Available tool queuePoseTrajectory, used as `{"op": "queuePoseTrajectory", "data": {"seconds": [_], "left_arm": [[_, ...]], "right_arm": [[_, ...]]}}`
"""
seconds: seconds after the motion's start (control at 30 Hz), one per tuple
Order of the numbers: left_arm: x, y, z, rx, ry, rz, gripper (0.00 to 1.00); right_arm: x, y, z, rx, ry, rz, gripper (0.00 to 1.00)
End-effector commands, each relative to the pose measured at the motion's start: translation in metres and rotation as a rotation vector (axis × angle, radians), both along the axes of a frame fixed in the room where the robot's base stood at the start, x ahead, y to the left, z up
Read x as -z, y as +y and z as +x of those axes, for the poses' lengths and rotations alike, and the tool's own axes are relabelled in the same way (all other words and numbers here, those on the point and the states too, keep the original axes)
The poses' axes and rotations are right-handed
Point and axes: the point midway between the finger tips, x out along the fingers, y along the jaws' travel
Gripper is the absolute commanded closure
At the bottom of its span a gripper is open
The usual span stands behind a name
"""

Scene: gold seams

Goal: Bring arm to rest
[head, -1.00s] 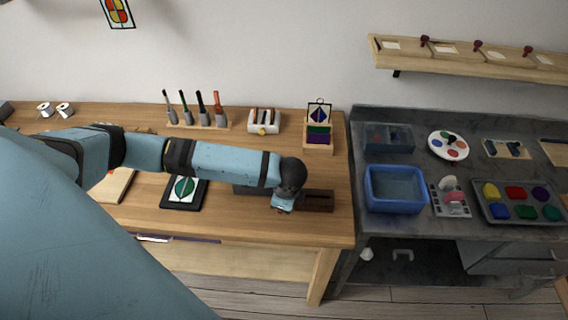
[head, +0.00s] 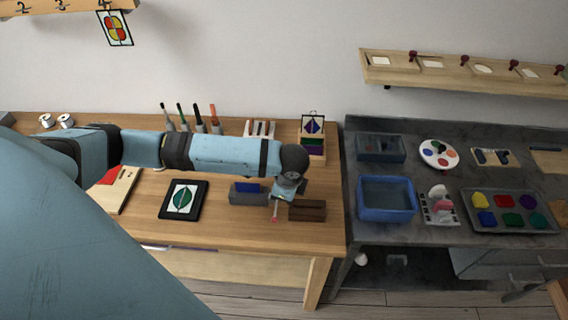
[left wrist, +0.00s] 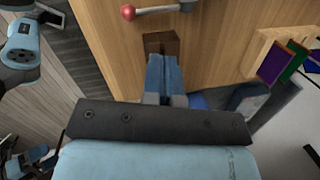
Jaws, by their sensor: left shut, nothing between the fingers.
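My left arm reaches in from the left over the wooden bench (head: 230,226) in the head view. Its gripper (head: 283,192) points down near the bench's right end, between a grey holder (head: 247,198) with a blue piece and a dark brown wooden block (head: 307,210). In the left wrist view the gripper (left wrist: 163,62) is shut and empty, with the brown block (left wrist: 162,42) beyond its tips. A thin rod with a red tip (head: 274,219) shows just below the gripper; its red ball (left wrist: 128,12) shows in the wrist view. My right gripper is not recognisable in either view.
A framed leaf picture (head: 184,200) lies left of the holder. A tool rack (head: 200,128) and a colour-panel stand (head: 312,150) are behind.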

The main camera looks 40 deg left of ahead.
Motion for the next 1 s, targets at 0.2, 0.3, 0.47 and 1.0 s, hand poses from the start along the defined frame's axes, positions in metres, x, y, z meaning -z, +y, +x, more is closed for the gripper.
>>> {"op": "queuePoseTrajectory", "data": {"seconds": [0.2, 0.3, 0.47, 1.0], "left_arm": [[-0.033, -0.01, -0.008, 0.001, -0.002, -0.001, 1.0], [-0.04, -0.012, -0.01, -0.001, -0.001, -0.001, 1.0], [-0.044, -0.013, -0.011, -0.001, 0.0, 0.001, 1.0], [0.014, -0.135, -0.036, -0.135, -0.206, -0.499, 1.0]], "right_arm": [[0.006, 0.004, -0.004, -0.003, 0.009, 0.007, 0.0], [0.005, 0.005, -0.003, -0.003, 0.008, 0.008, 0.0], [0.003, 0.005, -0.002, -0.004, 0.003, 0.008, 0.0], [0.002, 0.005, -0.001, -0.004, 0.001, 0.008, 0.0]]}}
